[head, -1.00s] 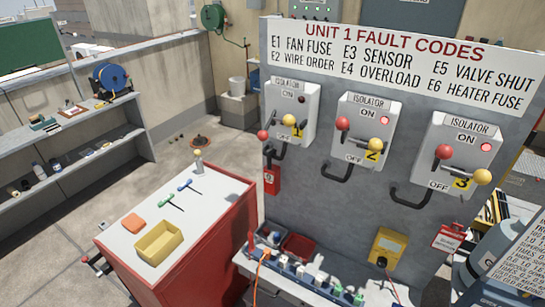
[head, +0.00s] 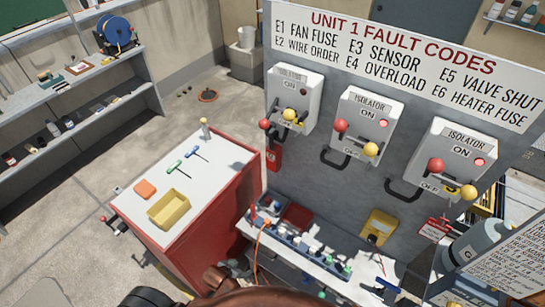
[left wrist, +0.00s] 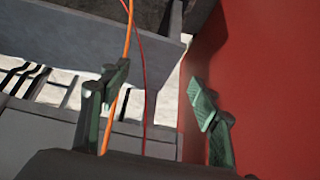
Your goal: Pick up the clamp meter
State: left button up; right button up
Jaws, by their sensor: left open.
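A yellow device (head: 379,226) stands against the grey panel at the back of the bench, with a dark part at its lower front; it may be the clamp meter, but I cannot tell for sure. My left gripper (head: 236,267) is low at the bottom of the head view, beside the red cabinet's right side and in front of the bench. In the left wrist view its two green fingers (left wrist: 157,95) are spread wide. An orange cord (left wrist: 128,40) and a thin red cord run past the left finger; neither is held. My right gripper is not in view.
The narrow bench (head: 335,288) holds a row of small parts and a red bin (head: 297,217). The red cabinet (head: 215,235) carries a yellow tray (head: 169,209) and green and blue tools. Isolator boxes with projecting levers are above the bench. A grey cylinder (head: 478,245) stands right.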

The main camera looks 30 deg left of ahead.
pick_arm(q)
jog(key=w+r+t+p, duration=0.1)
jog(key=w+r+p, duration=0.15)
jog(key=r, duration=0.85)
jog(key=w+r+t+p, duration=0.15)
jog(key=w+r, duration=0.25)
jog(key=r, duration=0.8)
jog(key=t+h+p, duration=0.2)
jog(key=t, duration=0.7)
send_near(271, 161)
jog(key=w+d+f, duration=0.1)
jog(key=w, duration=0.2)
jog(key=shift+m, duration=0.4)
jog(key=w, duration=0.2)
jog(key=w+p, duration=0.1)
jog(key=w, duration=0.5)
jog(key=shift+r+p, duration=0.35)
jog(key=shift+w+d+f, duration=0.1)
jog(key=shift+w+d, duration=0.05)
jog(key=shift+w, duration=0.15)
jog(key=shift+s, duration=0.1)
jog(key=shift+c, duration=0.3)
jog(key=c, duration=1.4)
